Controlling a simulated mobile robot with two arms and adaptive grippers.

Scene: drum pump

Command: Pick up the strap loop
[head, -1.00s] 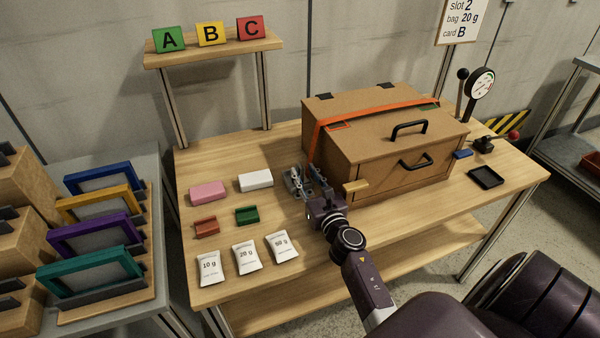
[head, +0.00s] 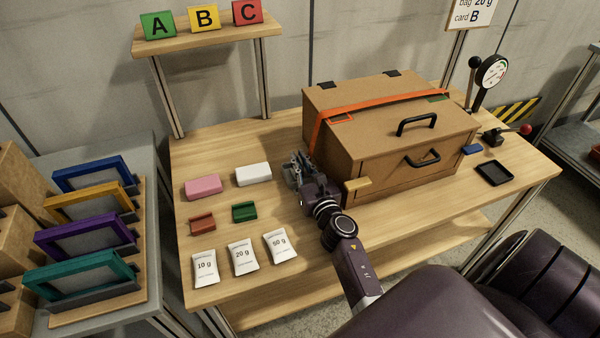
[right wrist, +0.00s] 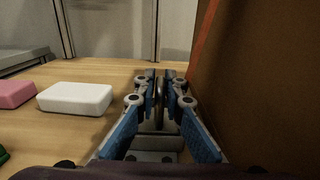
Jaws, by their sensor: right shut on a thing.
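A wooden box (head: 400,160) stands on the table with an orange strap (head: 385,106) across its lid. The strap runs down the box's left side, and its lower end is hidden behind my right gripper (head: 296,168). In the right wrist view, my right gripper (right wrist: 160,80) is shut on a thin dark loop (right wrist: 158,92) between its blue-padded fingers, beside the box's side wall. The orange strap also shows in the right wrist view (right wrist: 204,45) along the wall. The loop's full shape is hidden by the fingers. My left gripper is not in view.
A white block (head: 253,174) and a pink block (head: 203,187) lie left of the gripper. Red and green pieces and several white bags lie in front of them. A tan block (head: 357,189) sits at the box's front left corner.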

